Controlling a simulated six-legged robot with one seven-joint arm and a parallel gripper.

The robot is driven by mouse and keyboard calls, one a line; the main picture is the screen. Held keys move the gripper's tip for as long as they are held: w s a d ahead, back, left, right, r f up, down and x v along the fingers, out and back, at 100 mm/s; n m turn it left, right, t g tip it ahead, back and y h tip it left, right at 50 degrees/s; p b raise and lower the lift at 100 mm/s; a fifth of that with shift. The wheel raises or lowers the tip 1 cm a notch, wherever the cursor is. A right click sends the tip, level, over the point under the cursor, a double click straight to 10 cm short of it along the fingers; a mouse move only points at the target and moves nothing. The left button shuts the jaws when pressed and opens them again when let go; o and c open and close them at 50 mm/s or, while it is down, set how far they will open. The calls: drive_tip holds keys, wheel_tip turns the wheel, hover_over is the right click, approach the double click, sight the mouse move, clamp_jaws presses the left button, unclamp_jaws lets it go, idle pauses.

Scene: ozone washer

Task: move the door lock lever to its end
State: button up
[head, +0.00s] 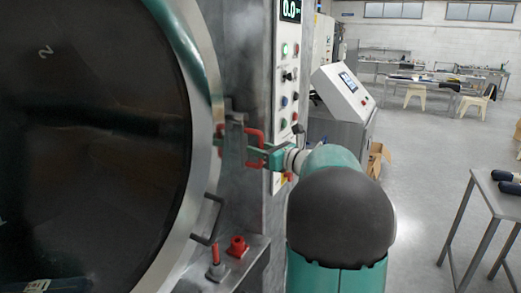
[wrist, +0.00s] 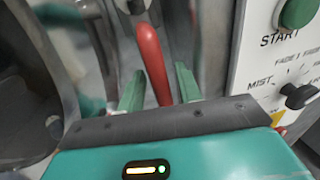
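The door lock lever (head: 253,134) is a red bar beside the metal rim of the round door, in the middle of the head view. In the wrist view, the red lever (wrist: 151,62) runs from the upper middle down between my two green fingers. My gripper (wrist: 160,80) is open, with one finger on each side of the lever and a visible gap to each. In the head view, my gripper (head: 260,153) reaches the lever from the right, and its fingertips are partly hidden there. The lever's lower end is hidden behind my gripper's body in the wrist view.
The large dark round door (head: 95,130) fills the left. A control panel (head: 288,75) with buttons and a knob (wrist: 299,96) stands close on the right. Red fittings (head: 237,246) sit on a ledge below. Open floor lies farther right, beside a table (head: 497,200).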

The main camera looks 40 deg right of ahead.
drive_tip(key=shift+s+d, duration=0.1)
drive_tip(key=shift+s, duration=0.05)
clamp_jaws()
drive_tip(key=shift+a+m, duration=0.2)
drive_tip(key=shift+m, duration=0.1)
drive_tip(key=s+a+r+m+g+y, duration=0.2)
drive_tip(key=a+r+m, duration=0.5)
drive_tip(key=m, duration=0.6)
drive_tip(key=shift+s+a+m+g, duration=0.15)
drive_tip(key=shift+s+m+g, duration=0.2)
drive_tip(key=shift+m+g, duration=0.05)
drive_tip(key=shift+r, duration=0.1)
idle(0.4)
